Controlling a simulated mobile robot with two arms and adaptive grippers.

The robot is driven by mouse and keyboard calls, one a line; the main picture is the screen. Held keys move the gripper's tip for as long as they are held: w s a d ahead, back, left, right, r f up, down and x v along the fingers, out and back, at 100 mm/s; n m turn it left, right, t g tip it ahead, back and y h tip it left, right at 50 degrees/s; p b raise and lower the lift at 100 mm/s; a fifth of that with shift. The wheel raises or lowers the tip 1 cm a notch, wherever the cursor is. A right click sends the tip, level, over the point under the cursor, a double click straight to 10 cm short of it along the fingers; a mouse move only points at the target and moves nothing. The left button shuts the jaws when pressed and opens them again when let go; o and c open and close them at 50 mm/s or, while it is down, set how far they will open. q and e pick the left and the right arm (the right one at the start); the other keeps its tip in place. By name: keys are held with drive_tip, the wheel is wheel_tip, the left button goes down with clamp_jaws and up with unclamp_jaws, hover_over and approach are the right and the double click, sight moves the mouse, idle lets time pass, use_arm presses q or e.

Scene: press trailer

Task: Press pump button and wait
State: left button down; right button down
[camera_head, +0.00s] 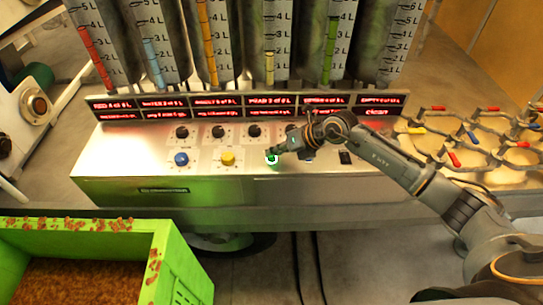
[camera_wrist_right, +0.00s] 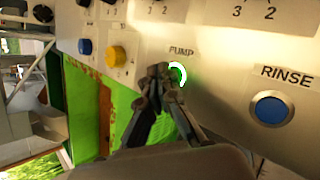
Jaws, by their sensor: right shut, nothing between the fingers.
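The pump button (camera_head: 271,159) has a glowing green-white ring and sits on the sloped metal control panel (camera_head: 130,155). In the right wrist view the lit ring (camera_wrist_right: 178,74) shows just under the word PUMP, partly hidden by my fingers. My right gripper (camera_head: 279,153) is shut and empty, its tips at the button; the wrist view also shows the closed fingertips (camera_wrist_right: 160,76) over the button's left part. I cannot tell for sure whether they touch it. My left gripper is not in view.
Tall graduated tubes and red displays (camera_head: 215,101) stand behind. A green crate (camera_head: 165,262) is in front at left.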

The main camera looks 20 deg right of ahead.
drive_tip(key=shift+r, duration=0.4)
drive_tip(key=shift+r+p, duration=2.05)
drive_tip(key=shift+r, duration=0.5)
wheel_tip(320, 180, up, 10)
drive_tip(key=p, duration=0.7)
hover_over(275, 159)
drive_tip(key=shift+a, duration=0.1)
